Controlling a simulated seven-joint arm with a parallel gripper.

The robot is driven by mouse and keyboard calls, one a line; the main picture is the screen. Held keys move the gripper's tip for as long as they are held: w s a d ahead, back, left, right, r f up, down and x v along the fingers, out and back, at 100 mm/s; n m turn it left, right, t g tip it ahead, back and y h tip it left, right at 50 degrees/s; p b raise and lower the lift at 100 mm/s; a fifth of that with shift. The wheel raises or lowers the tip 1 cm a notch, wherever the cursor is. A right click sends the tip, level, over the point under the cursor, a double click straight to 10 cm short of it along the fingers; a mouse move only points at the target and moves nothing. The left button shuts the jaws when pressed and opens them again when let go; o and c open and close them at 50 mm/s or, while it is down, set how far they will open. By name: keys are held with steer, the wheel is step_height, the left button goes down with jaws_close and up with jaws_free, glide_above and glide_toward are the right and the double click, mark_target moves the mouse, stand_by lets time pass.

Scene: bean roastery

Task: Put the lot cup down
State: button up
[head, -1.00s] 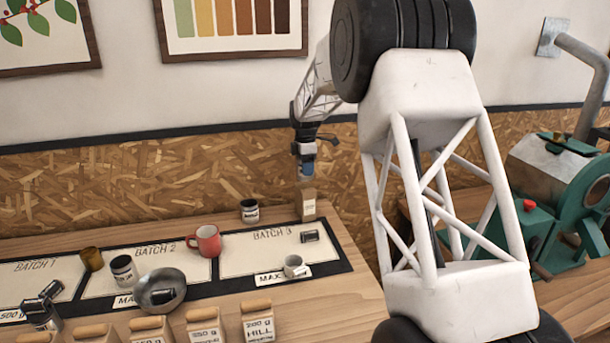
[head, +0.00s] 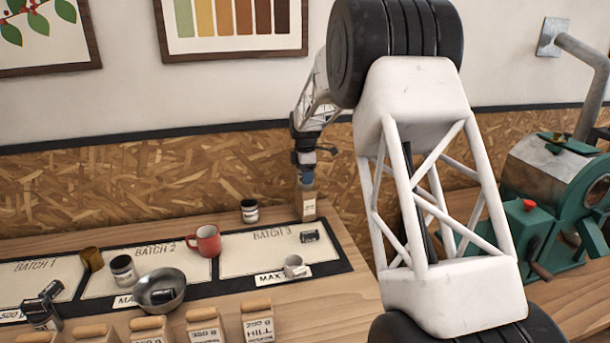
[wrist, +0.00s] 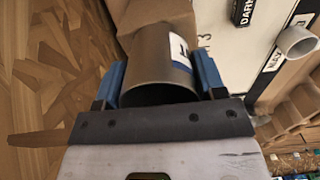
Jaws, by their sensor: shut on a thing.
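In the wrist view a dark grey-brown cylindrical cup (wrist: 153,58) with a white label sits between the blue fingers of my gripper (wrist: 160,78), which is shut on it. In the head view my gripper (head: 305,181) is at the far right corner of the batch mat, in line with a brown kraft bag (head: 305,208). There the cup is too small and too hidden to make out clearly. The bag (wrist: 150,12) lies just beyond the cup in the wrist view; I cannot tell whether they touch.
The batch mat (head: 342,262) holds a red mug (head: 206,241), a pale cup (head: 294,266), a metal bowl (head: 174,281) and small tins. A dark labelled jar (head: 249,211) stands left of the bag. Several bags line the front. A green roaster (head: 570,215) stands right.

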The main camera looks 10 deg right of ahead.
steer(key=shift+f, duration=0.1)
steer(key=o, duration=1)
step_height(320, 180, up, 12)
steer(key=shift+r, duration=0.1)
stand_by(0.4)
stand_by(0.5)
steer(key=shift+s, duration=0.1)
